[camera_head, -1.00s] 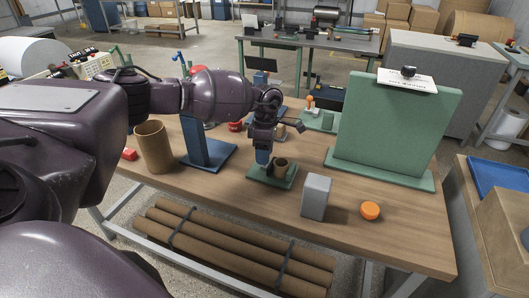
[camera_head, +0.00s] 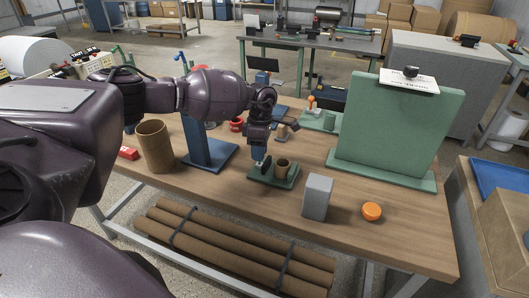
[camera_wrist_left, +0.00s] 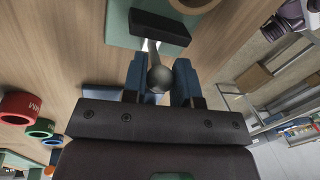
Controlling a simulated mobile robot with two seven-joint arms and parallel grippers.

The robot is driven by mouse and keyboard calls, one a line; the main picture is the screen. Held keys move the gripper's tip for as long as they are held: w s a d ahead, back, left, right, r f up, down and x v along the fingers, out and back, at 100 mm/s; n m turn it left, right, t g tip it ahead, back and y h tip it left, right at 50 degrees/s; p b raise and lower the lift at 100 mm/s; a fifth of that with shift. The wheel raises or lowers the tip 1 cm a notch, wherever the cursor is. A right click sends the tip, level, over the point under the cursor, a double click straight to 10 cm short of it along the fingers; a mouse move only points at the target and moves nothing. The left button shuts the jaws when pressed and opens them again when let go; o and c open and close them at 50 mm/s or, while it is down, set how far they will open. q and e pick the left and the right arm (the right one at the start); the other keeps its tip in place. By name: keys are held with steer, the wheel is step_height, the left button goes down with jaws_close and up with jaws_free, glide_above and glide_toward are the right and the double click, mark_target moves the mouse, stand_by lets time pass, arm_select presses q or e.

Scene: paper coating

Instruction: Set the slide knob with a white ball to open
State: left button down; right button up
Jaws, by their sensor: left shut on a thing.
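The slide knob shows in the left wrist view as a ball (camera_wrist_left: 160,79) on a metal stem; the ball looks grey in shadow. The stem leads to a black block (camera_wrist_left: 160,27) on a green base. In the head view the black block (camera_head: 266,164) stands on the green base plate (camera_head: 262,181), beside a small brown cup (camera_head: 283,168). My left gripper (camera_head: 258,158) is low at the plate's left side. In the left wrist view its blue fingers (camera_wrist_left: 160,72) flank the ball, shut on it. My right gripper is in neither view.
A blue stand (camera_head: 196,145) and a brown tube (camera_head: 154,146) are left of the gripper. A tall green panel (camera_head: 395,130) stands at right. Wood between is clear.

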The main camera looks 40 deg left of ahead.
arm_select(q)
steer(key=c, duration=0.9)
jaws_free()
step_height(320, 180, up, 11)
steer(key=w, duration=0.2)
steer(key=shift+a+f, duration=0.15)
steer(key=shift+a, duration=0.3)
